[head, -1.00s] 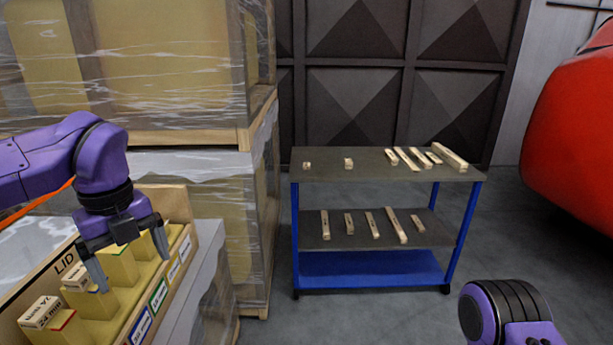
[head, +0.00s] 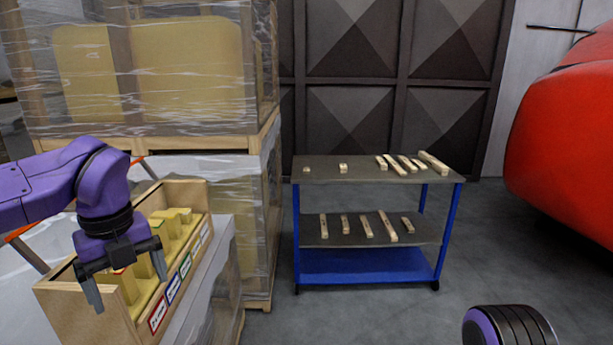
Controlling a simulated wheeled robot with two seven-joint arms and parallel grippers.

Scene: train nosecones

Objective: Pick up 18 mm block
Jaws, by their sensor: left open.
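A wooden box (head: 194,191) with yellow blocks (head: 178,222) in a row of slots stands at the lower left. Coloured labels (head: 173,288) run along its right side, too small to read surely. I cannot tell which block is the 18 mm one. My left gripper (head: 128,290) is open, fingers pointing down, over the near end of the box; it hides part of the blocks and holds nothing that I can see. My right gripper is out of view; only part of my right arm shows at the lower right.
A blue cart (head: 370,266) with grey shelves stands at centre, with several wooden pieces on its top (head: 325,174) and middle shelf. Wrapped crates (head: 150,75) stand behind the box. A red nosecone (head: 565,150) is at the right. Grey floor is clear around the cart.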

